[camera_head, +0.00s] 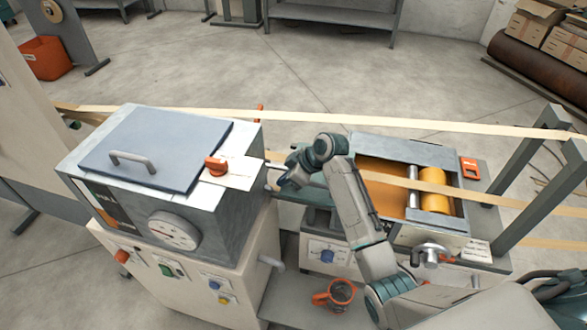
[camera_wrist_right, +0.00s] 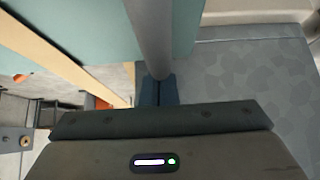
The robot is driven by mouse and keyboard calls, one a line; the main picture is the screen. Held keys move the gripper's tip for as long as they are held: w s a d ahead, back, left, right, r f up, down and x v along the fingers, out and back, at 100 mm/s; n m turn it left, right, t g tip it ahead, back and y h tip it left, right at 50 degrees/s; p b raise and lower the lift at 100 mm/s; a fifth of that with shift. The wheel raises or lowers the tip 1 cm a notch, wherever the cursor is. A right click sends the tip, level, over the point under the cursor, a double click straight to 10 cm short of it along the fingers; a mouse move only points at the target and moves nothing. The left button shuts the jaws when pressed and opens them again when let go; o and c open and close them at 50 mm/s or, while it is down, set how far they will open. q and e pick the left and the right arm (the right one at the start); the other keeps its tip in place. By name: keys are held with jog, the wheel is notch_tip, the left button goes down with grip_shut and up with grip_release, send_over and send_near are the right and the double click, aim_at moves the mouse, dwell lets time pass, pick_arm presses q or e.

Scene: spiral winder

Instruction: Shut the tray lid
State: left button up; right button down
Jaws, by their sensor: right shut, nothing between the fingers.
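The tray (camera_head: 381,199) right of centre holds an amber-brown surface and a yellow roller (camera_head: 434,190), both uncovered. A grey panel (camera_head: 400,149) stands along its back edge; I cannot tell for certain whether it is the lid. My right gripper (camera_head: 279,186) is shut and empty, left of the tray, beside the grey cabinet. In the right wrist view its fingertips (camera_wrist_right: 158,91) are together at the end of a grey bar (camera_wrist_right: 150,38). I cannot tell whether they touch it. A teal surface (camera_wrist_right: 100,25) lies beyond. My left gripper does not show.
The cabinet (camera_head: 240,150) at left has a blue-grey cover with a handle (camera_head: 132,161) and an orange knob (camera_head: 215,166). Pale strips (camera_head: 340,121) run across the scene, one over the tray. Open floor lies behind.

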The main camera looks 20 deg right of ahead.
aim_at(325, 191)
jog(key=shift+w+a+f, duration=0.15)
jog(key=shift+a+f, duration=0.3)
jog(key=shift+f, duration=0.05)
jog(key=shift+f, duration=0.1)
jog(key=s+d+p, duration=0.1)
jog(key=s+d, duration=0.1)
jog(key=d, duration=0.1)
jog(key=s+d+p, duration=0.1)
jog(key=s+d, duration=0.1)
jog(key=d, duration=0.2)
jog(key=s+d+p, duration=0.1)
jog(key=s+d, duration=0.2)
jog(key=shift+d, duration=0.25)
